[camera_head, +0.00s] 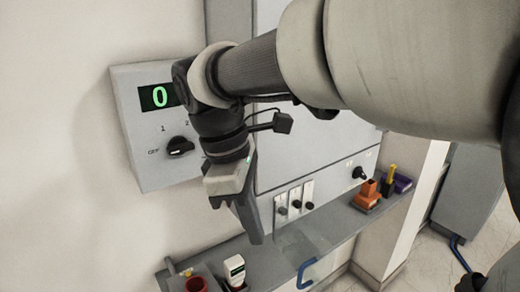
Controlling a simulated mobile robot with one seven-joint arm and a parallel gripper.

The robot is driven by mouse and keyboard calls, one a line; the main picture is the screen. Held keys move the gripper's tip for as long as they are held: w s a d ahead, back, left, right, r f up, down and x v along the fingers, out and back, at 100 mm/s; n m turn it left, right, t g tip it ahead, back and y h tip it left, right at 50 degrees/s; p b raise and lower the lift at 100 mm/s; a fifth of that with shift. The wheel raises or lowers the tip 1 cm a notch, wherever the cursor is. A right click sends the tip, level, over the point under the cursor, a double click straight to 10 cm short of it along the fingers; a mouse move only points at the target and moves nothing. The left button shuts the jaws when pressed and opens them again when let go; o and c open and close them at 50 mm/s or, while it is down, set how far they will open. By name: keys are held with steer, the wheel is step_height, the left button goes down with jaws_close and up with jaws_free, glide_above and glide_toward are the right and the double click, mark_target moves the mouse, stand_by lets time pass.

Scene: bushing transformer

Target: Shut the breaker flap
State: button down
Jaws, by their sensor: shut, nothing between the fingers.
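The breaker panel (294,201) is a pale strip with several small dark switches on the lower front of the grey cabinet. A faint see-through flap (303,240) appears to hang open below it, over the shelf; its edges are hard to make out. My gripper (253,236) points down just left of the breaker panel. It is shut and empty. It looks apart from the flap, but the depth gap cannot be told. My arm crosses the top of the view and hides part of the cabinet.
A grey control box (150,130) with a green "0" display and black knob (179,146) is at left. The shelf (336,232) below carries a white device (235,270), a red cup (197,284) and an orange block (368,196). A blue handle (306,272) is at the front.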

steer(key=d+f, duration=0.6)
steer(key=f, duration=0.3)
steer(key=shift+s+f, duration=0.35)
steer(key=shift+s, duration=0.05)
steer(key=shift+d, duration=0.2)
